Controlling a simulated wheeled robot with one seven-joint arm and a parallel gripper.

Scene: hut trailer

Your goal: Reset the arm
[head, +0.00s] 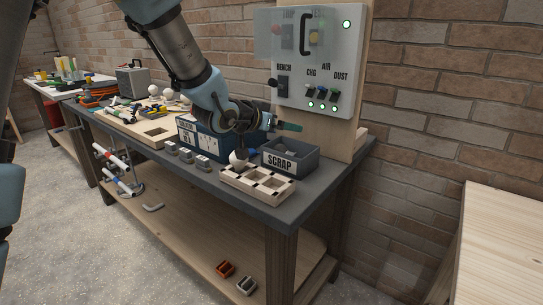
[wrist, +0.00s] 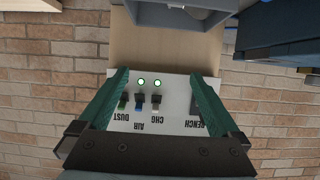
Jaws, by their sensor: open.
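My gripper (head: 287,127) is open and empty at the end of my arm, which reaches down from the top of the head view. It is in front of the lower part of the white switch panel (head: 345,92), above the scrap bin (head: 291,158). In the wrist view my gripper (wrist: 160,77) has its two green fingers spread apart, with the panel (wrist: 180,118) between and behind them. The panel's labels appear upside down there: DUST, AIR, CHG, BENCH. Nothing is between the fingers. Whether a finger touches the panel cannot be told.
A clear cover (head: 275,38) with a dark handle is over the panel's top. The workbench (head: 215,178) holds a wooden compartment tray (head: 256,184), a blue box (head: 203,140) and small grey blocks. A wooden table (head: 500,245) stands at right. The floor (head: 75,215) at left is clear.

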